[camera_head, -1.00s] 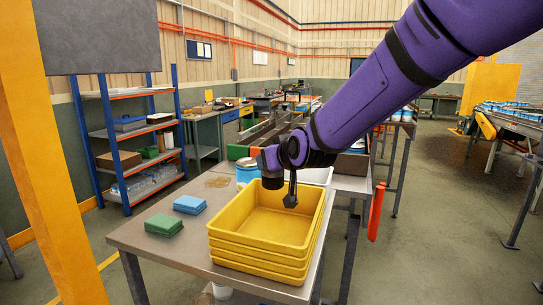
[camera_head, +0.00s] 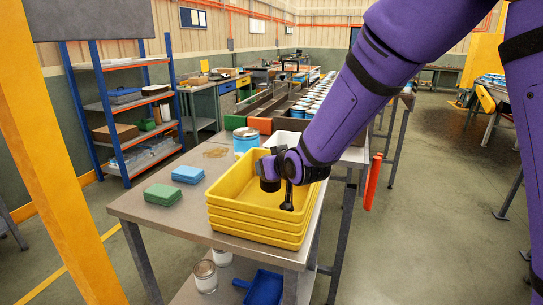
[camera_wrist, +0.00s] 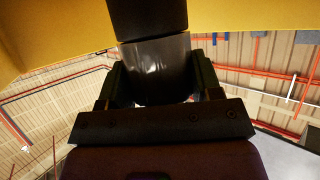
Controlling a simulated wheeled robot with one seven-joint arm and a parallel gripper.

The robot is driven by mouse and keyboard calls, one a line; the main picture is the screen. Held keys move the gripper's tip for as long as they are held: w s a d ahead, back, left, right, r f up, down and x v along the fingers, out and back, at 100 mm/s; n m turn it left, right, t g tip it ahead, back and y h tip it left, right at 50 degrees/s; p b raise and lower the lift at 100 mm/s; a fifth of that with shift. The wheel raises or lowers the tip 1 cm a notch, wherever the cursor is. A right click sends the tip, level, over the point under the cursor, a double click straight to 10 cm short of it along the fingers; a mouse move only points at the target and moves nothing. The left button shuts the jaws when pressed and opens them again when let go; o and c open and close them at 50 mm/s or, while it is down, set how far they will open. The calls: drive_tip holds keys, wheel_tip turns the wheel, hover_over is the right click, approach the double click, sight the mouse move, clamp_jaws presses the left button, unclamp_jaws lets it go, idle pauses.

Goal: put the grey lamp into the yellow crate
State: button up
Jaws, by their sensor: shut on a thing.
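The yellow crate (camera_head: 262,221) is the open top of a stack of yellow crates at the front right of the table. My gripper (camera_head: 289,179) is low over the crate's right half, pointing down. It is shut on the grey lamp (camera_head: 287,199), a dark, slim thing that hangs down inside the crate's outline. I cannot tell whether the lamp touches the floor of the crate. In the wrist view the lamp (camera_wrist: 155,75) is a dark grey cylinder between the two fingers. Yellow crate surface (camera_wrist: 255,14) fills the top of that view.
A blue sponge-like block (camera_head: 187,174) and a green one (camera_head: 162,194) lie left of the crates on the metal table (camera_head: 135,205). A blue-and-white can (camera_head: 245,142) and a white tray (camera_head: 290,139) stand behind. A blue bin (camera_head: 265,287) is below.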

sight(275, 182)
drive_tip(key=shift+f, duration=2.4)
drive_tip(key=o, duration=1.1)
drive_tip(key=shift+c, duration=0.2)
drive_tip(key=shift+r, duration=4.5)
drive_tip(key=w+a+r, duration=0.1)
drive_tip(key=w+a, duration=0.5)
drive_tip(key=w, duration=0.6)
drive_tip(key=shift+w, duration=0.4)
